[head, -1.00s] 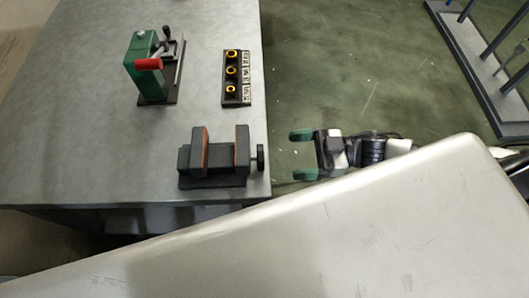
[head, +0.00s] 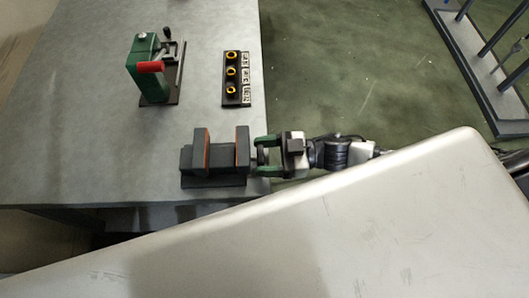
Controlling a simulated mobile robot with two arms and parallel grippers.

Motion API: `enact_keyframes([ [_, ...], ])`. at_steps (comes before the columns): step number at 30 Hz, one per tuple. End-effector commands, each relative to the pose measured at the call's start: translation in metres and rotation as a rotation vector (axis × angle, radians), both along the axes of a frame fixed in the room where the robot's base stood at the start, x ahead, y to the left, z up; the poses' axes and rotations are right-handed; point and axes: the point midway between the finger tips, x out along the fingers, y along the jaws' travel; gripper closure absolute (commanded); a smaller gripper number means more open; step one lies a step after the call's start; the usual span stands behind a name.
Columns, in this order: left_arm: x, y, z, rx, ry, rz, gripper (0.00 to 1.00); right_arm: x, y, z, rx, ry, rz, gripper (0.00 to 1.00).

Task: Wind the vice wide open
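The dark grey vice (head: 213,180) sits at the front right edge of the grey table. Its two upright jaws have orange-lined inner faces and stand apart with an empty gap between them. Its handle (head: 262,156) sticks out on the right side, past the table edge. My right gripper (head: 264,156) comes in from the right with its green fingers on either side of the handle. The fingers are drawn in and appear closed on it, partly hiding it. My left gripper is not in view.
A green device with a red handle (head: 150,67) stands on the table (head: 80,150) behind the vice. A dark block with several yellow rings (head: 231,101) lies to its right. A rack with rods (head: 480,80) stands at the far right. A large pale surface fills the front.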

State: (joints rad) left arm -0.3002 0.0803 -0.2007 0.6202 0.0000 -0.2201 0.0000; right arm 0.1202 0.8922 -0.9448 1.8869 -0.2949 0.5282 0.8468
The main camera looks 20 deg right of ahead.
Motion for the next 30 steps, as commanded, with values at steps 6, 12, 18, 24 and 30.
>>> enact_keyframes([
  [6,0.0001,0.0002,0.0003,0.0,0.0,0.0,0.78,-0.0002,-0.0002,0.0001,-0.003,-0.01,0.0,0.6],
  [12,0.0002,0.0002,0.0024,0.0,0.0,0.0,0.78,-0.0009,0.0002,0.0006,-0.045,-0.161,0.0,0.6],
  [18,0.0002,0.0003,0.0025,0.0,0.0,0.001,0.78,-0.0011,0.0002,0.0005,-0.066,-0.233,0.0,0.6],
  [24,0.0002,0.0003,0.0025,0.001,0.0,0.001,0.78,-0.001,0.0002,0.0006,-0.065,-0.232,0.0,0.6],
  [30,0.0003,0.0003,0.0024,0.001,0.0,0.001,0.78,-0.0011,0.0003,0.0005,-0.064,-0.231,0.0,0.14],
])
